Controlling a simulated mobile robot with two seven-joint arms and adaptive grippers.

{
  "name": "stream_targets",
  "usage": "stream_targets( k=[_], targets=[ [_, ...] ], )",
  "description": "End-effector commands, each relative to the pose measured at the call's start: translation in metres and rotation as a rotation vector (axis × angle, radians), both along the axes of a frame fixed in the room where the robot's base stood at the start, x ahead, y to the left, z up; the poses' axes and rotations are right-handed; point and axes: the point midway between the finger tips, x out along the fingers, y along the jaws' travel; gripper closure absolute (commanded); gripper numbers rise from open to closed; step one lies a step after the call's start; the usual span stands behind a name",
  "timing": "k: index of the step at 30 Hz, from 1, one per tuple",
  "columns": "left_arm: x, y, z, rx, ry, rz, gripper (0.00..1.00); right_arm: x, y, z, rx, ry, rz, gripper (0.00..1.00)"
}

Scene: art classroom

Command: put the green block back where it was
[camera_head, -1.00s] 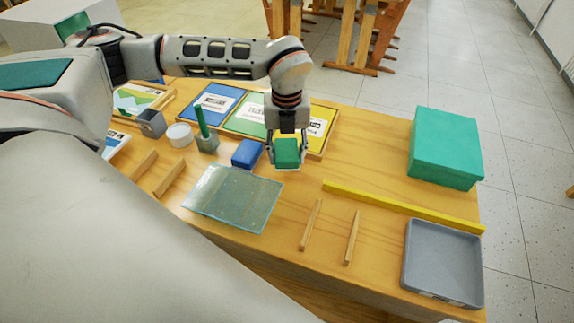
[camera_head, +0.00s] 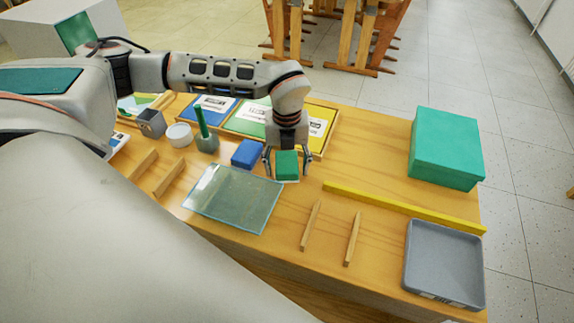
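The green block (camera_head: 287,165) is on the wooden table, just right of the blue block (camera_head: 247,154); a thin pale edge shows under it. My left gripper (camera_head: 288,163) is above and around it, one finger on each side. The fingers are spread wider than the block, with a gap showing on both sides, so it looks open. The gripper's palm hides what lies directly behind the block. My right gripper is not in view.
A glass plate (camera_head: 233,200) lies in front of the blue block. A yellow strip (camera_head: 400,207), wooden bars (camera_head: 352,239), a grey tray (camera_head: 443,265) and a big green box (camera_head: 445,148) are to the right. A green-handled tool in a holder (camera_head: 206,142) stands left.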

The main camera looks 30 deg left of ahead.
Motion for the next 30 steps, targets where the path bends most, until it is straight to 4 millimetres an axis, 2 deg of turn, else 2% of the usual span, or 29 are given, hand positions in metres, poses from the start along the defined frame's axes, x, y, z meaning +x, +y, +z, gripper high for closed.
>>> stream_targets(
  k=[7, 11, 14, 24, 30],
  targets=[
    [0.000, 0.000, 0.001, 0.000, 0.000, 0.000, 0.41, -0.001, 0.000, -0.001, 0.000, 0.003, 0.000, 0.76],
    [0.001, 0.000, 0.009, 0.000, -0.003, -0.001, 0.41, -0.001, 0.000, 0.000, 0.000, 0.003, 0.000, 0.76],
    [0.001, 0.000, 0.024, 0.000, -0.005, -0.001, 0.41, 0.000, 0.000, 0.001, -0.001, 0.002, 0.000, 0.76],
    [0.001, 0.000, 0.092, 0.000, -0.004, 0.000, 0.41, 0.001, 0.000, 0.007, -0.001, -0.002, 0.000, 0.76],
    [0.001, 0.000, 0.117, 0.000, -0.003, 0.000, 0.41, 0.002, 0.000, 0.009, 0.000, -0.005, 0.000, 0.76]
  ],
)
